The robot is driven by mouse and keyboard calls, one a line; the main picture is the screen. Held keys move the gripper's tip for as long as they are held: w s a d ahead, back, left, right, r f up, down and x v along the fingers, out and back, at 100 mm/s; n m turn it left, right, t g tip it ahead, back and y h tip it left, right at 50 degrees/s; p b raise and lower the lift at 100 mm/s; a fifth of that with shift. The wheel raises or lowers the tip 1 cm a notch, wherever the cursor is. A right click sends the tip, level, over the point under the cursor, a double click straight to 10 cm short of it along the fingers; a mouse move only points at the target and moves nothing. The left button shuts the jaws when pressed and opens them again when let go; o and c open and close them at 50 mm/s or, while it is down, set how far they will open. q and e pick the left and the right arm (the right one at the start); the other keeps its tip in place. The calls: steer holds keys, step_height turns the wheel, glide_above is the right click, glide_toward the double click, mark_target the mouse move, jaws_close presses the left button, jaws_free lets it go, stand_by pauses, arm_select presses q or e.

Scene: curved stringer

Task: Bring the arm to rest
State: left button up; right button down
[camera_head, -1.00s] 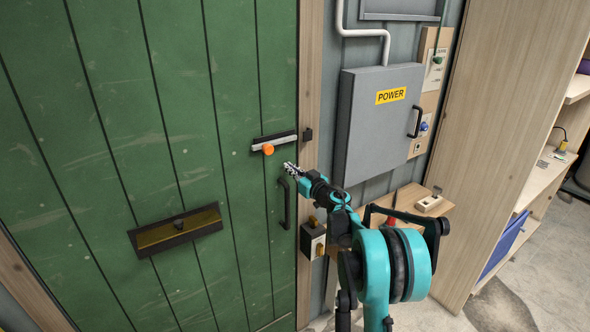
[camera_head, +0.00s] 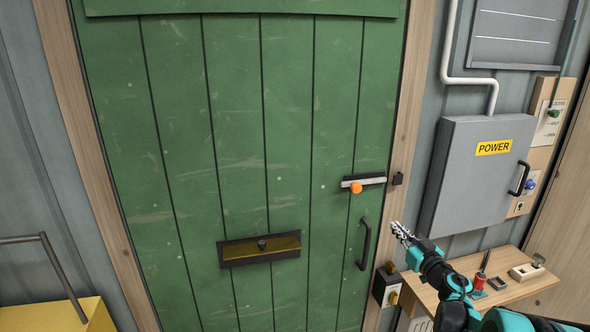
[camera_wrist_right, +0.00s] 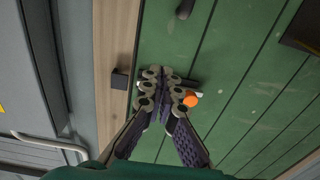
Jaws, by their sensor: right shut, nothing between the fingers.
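My right gripper (camera_head: 399,232) is shut and empty in the head view. It is in front of the right door frame, below and right of the sliding bolt (camera_head: 365,181) with its orange knob (camera_head: 356,188). In the right wrist view, the shut fingers (camera_wrist_right: 163,80) cover part of the bolt, and the orange knob (camera_wrist_right: 190,100) shows just right of them. I cannot tell the gap in depth between fingers and door. The green door (camera_head: 290,110) is closed. My left gripper is in neither view.
A black door handle (camera_head: 364,244) and a brass mail slot (camera_head: 259,249) are on the door. The grey POWER box (camera_head: 475,185) hangs right of the frame. Below it a wooden shelf (camera_head: 530,288) holds small items. A yellow bin (camera_head: 60,316) stands at lower left.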

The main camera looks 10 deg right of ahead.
steer(key=s+a+r+m+g+h, duration=0.1)
steer(key=s+a+r+m+h, duration=0.4)
steer(key=s+r+h, duration=0.35)
steer(key=s+a+f+n+g+y, duration=0.2)
steer(key=s+a+f+g, duration=0.3)
steer(key=s+a+f, duration=0.5)
steer(key=s+a+f+n+g+y+b, duration=0.1)
steer(key=s+a+f+g+y, duration=0.3)
steer(key=s+a+f, duration=0.6)
steer(key=s+f+g, duration=0.1)
steer(key=s, duration=0.3)
steer(key=shift+s+n, duration=0.35)
steer(key=shift+n, duration=0.05)
steer(key=shift+y, duration=0.25)
